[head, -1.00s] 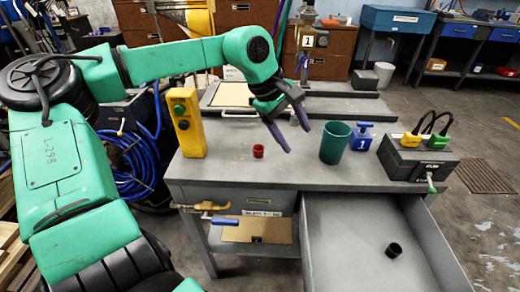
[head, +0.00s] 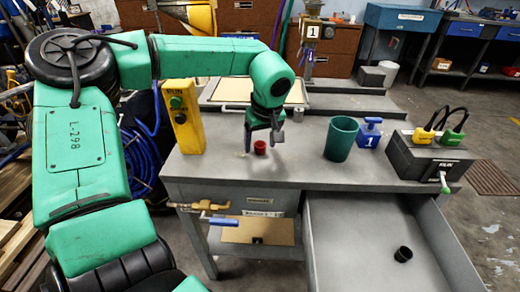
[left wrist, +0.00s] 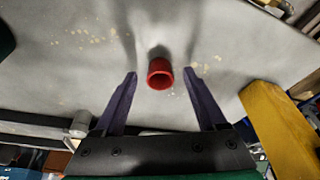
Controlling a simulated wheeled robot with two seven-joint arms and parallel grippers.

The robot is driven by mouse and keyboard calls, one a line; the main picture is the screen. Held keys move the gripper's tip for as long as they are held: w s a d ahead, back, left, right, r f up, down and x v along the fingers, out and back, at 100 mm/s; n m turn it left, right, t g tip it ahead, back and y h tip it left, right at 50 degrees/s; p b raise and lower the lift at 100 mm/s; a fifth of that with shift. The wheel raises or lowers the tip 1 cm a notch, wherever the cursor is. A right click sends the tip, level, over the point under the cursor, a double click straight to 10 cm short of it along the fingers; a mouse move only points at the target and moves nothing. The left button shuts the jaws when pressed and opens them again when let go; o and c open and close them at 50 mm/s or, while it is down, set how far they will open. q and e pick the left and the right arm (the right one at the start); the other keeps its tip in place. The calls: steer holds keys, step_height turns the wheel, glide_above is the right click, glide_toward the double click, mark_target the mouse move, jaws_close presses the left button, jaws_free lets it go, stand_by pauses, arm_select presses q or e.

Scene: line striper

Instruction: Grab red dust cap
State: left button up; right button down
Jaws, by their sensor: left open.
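The red dust cap (head: 260,147) stands on the grey bench top, to the right of the yellow control box. In the left wrist view the red dust cap (left wrist: 160,74) lies between the lines of the two fingers, just beyond their tips. My left gripper (head: 261,141) points down over the bench close to the cap. It is open and empty, with its purple fingers spread apart in the left wrist view (left wrist: 160,76). My right gripper is not in view.
A yellow control box (head: 185,116) stands left of the cap. A green cup (head: 340,139), a blue numbered block (head: 368,132) and a dark box with padlocks (head: 428,155) stand to the right. An open drawer (head: 365,240) holds a black cap (head: 403,254).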

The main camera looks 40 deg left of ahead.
arm_select(q)
steer(key=shift+a+f, duration=0.1)
steer(key=shift+f, duration=0.1)
steer(key=shift+r, duration=0.1)
jaws_close()
